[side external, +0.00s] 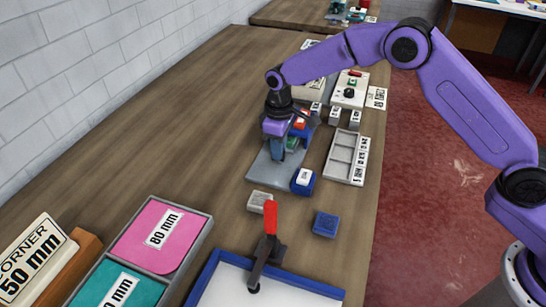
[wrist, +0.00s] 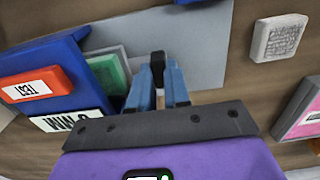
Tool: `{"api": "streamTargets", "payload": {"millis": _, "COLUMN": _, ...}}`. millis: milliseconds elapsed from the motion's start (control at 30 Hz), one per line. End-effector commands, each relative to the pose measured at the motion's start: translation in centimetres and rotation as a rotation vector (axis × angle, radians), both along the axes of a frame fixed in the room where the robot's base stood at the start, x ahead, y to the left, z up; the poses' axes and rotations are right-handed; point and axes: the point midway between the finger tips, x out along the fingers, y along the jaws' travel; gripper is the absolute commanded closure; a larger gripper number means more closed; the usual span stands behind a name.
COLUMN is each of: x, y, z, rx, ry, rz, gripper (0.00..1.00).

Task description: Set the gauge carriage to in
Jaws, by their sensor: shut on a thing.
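The blue gauge machine (wrist: 45,68) stands on a grey baseplate (wrist: 205,40); in the side external view the grey baseplate (side external: 264,172) lies mid-bench under my gripper. A small black piece (wrist: 157,58) stands at my fingertips over the plate and looks like the grip of the gauge carriage. My gripper (wrist: 158,82) is shut on it, its blue fingers on either side. A green block (wrist: 110,74) in a grey frame sits just left of the fingers. In the side external view my gripper (side external: 279,152) points down beside the blue machine. Any in or out marking is unreadable.
A red TEST button (wrist: 30,88) is on the machine. A grey textured block (wrist: 278,38) lies to the right. In the side external view, a grey sorting tray (side external: 341,156), a blue block (side external: 326,224) and a red-handled lever (side external: 270,220) stand around it.

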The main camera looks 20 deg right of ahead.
Motion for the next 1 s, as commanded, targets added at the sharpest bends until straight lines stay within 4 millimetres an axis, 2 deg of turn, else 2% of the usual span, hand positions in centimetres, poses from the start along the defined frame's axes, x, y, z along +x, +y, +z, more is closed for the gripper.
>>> {"api": "streamTargets", "payload": {"millis": 33, "x": 1.0, "y": -0.8, "z": 0.0, "rx": 0.002, "ry": -0.005, "rz": -0.004, "gripper": 1.00}}
{"api": "streamTargets", "payload": {"millis": 200, "x": 2.6, "y": -2.4, "z": 0.1, "rx": 0.002, "ry": -0.005, "rz": -0.002, "gripper": 1.00}}
{"api": "streamTargets", "payload": {"millis": 533, "x": 3.0, "y": -2.9, "z": 0.1, "rx": 0.002, "ry": -0.009, "rz": 0.000, "gripper": 1.00}}
{"api": "streamTargets", "payload": {"millis": 567, "x": 3.0, "y": -2.9, "z": 0.1, "rx": 0.001, "ry": -0.010, "rz": 0.000, "gripper": 0.77}}
{"api": "streamTargets", "payload": {"millis": 600, "x": 3.0, "y": -2.9, "z": 0.1, "rx": 0.001, "ry": -0.010, "rz": -0.001, "gripper": 0.64}}
{"api": "streamTargets", "payload": {"millis": 633, "x": 3.0, "y": -2.9, "z": 0.1, "rx": 0.001, "ry": -0.010, "rz": -0.001, "gripper": 0.57}}
{"api": "streamTargets", "payload": {"millis": 1000, "x": 2.9, "y": -3.0, "z": 0.1, "rx": 0.000, "ry": -0.007, "rz": -0.004, "gripper": 0.57}}
